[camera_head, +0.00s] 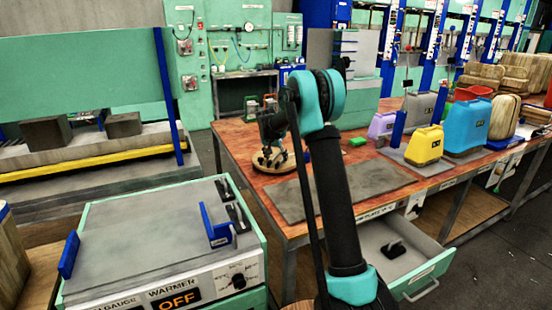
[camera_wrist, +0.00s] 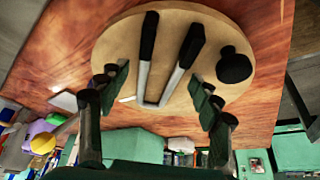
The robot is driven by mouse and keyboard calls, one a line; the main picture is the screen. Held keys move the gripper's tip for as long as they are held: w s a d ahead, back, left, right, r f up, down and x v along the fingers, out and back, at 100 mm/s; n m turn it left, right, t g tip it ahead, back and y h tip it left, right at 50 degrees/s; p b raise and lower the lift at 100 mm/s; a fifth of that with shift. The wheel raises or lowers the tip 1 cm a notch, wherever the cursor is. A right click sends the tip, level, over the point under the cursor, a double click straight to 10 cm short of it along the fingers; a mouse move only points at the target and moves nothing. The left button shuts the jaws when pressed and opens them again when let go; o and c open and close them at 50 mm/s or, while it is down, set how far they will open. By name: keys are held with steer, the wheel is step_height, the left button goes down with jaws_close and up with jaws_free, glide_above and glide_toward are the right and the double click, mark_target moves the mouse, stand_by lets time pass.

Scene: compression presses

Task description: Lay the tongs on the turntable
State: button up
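The turntable (camera_wrist: 110,45) is a round light-wood disc on the wooden table. In the head view its rim (camera_head: 260,177) shows below my gripper. The tongs (camera_wrist: 172,84), with black handles and grey metal arms, appear to lie on the disc in the wrist view. A round black knob (camera_wrist: 234,66) is on the disc beside them. My gripper (camera_wrist: 158,80) is open above the disc, one finger on each side of the tongs, with gaps visible between fingers and tongs. In the head view my gripper (camera_head: 270,155) largely hides the tongs.
A grey plate (camera_head: 375,184) lies on the table right of the turntable. Purple, yellow and blue containers (camera_head: 466,124) stand further right. An open drawer (camera_head: 432,262) juts out below the table's front edge. A warmer (camera_head: 150,245) marked OFF stands at the front left.

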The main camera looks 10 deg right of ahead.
steer(key=shift+r, duration=0.15)
steer(key=v, duration=1.2)
steer(key=s+d+f+n, duration=0.1)
steer(key=s+f, duration=0.4)
steer(key=s, duration=1.1)
steer(key=s+d+f+n+y, duration=0.1)
steer(key=s+d+f, duration=0.3)
steer(key=s, duration=1.2)
steer(key=s+d+f+n+y, duration=0.1)
steer(key=s+d+f+n, duration=0.2)
steer(key=s, duration=1.3)
step_height(320, 180, down, 4)
steer(key=shift+r, duration=0.1)
steer(key=shift+d, duration=0.15)
